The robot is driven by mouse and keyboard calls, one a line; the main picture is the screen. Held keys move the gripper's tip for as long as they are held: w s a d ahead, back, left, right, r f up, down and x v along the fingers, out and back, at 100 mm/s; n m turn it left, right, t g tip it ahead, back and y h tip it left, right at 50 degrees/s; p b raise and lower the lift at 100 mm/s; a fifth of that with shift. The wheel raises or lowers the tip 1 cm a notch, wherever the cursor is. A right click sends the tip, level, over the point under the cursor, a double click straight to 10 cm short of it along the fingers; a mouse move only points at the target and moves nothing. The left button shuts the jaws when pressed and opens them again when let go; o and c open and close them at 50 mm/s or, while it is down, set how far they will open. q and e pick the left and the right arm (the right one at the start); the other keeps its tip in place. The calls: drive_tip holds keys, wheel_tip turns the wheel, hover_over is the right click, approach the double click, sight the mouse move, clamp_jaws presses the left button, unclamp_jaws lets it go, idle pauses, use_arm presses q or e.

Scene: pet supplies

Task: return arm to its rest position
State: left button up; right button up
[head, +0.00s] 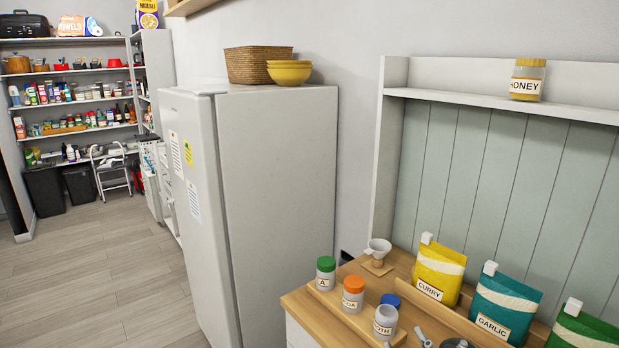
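Neither of my arms nor their grippers shows clearly in the head view. A wooden counter (312,304) stands at the lower right. Bags labelled curry (437,272) and garlic (503,305) stand at the back, with a green bag (583,328) cut off at the right.
A white fridge (270,190) stands left of the counter, with a basket (256,62) and yellow bowls (289,73) on top. A honey jar (527,80) sits on the upper shelf (500,103). A small funnel (378,250) stands on the counter. The floor (100,270) at left is clear.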

drive_tip(key=s+d+f+m+g, duration=0.1)
drive_tip(key=s+f+m+g, duration=0.1)
drive_tip(key=s+f+g, duration=0.65)
drive_tip(key=s+d+f+m+g, duration=0.15)
drive_tip(key=s+f+g, duration=0.25)
drive_tip(key=s+f, duration=0.95)
drive_tip(key=s+f+g+b, duration=0.1)
drive_tip(key=s+f, duration=0.2)
drive_tip(key=f, duration=1)
drive_tip(key=s+f+g+b, duration=0.1)
drive_tip(key=s+f, duration=0.1)
drive_tip(key=f, duration=1.1)
drive_tip(key=s+d+f+b, duration=0.2)
drive_tip(key=s+f, duration=1.4)
drive_tip(key=shift+s+d+f+g, duration=0.3)
drive_tip(key=shift+s+d+g, duration=0.05)
